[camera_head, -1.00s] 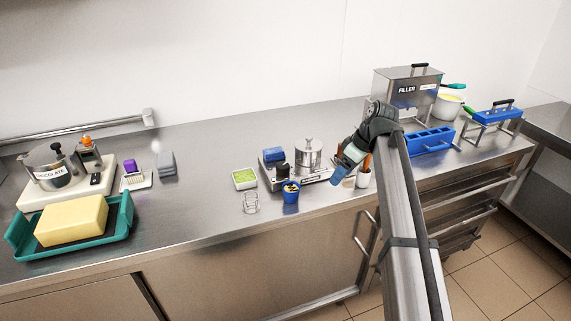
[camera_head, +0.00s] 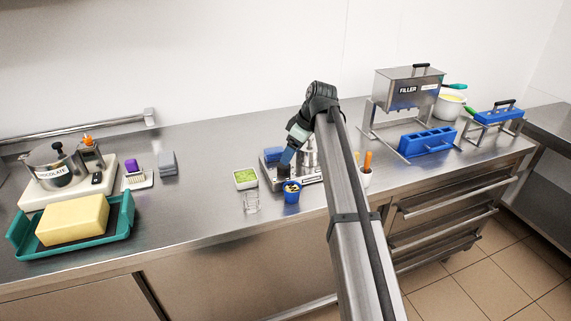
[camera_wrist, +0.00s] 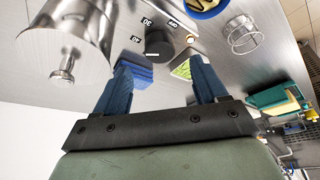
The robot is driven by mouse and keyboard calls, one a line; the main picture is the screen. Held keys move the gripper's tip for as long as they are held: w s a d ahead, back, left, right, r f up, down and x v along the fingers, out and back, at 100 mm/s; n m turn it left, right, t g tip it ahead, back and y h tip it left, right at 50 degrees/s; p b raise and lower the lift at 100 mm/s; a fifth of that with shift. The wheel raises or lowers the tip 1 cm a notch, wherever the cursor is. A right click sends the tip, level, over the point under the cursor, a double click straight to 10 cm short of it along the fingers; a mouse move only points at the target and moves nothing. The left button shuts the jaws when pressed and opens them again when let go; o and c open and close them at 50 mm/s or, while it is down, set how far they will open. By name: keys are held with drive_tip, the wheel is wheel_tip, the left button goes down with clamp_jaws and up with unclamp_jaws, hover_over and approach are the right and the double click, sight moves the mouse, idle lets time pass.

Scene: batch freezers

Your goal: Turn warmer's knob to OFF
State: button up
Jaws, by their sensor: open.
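The warmer (camera_head: 310,178) is a low steel unit on the counter, partly hidden by my arm in the head view. Its dark round knob (camera_wrist: 159,43) shows in the wrist view, with OFF, 30 and 40 labels beside it. A short white mark sits at the knob's lower edge, on the side away from OFF. In the head view the knob (camera_head: 283,172) is just below my fingertips. My gripper (camera_head: 288,158) is open and empty, pointing down above the warmer. In the wrist view its blue fingers (camera_wrist: 163,75) stand apart, with the knob beyond the gap; I see no contact.
A steel pot (camera_wrist: 70,30) with a lid knob stands close to one finger.

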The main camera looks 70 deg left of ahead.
sight(284, 168)
drive_tip(key=shift+x, duration=3.1)
drive_tip(key=c, duration=1.1)
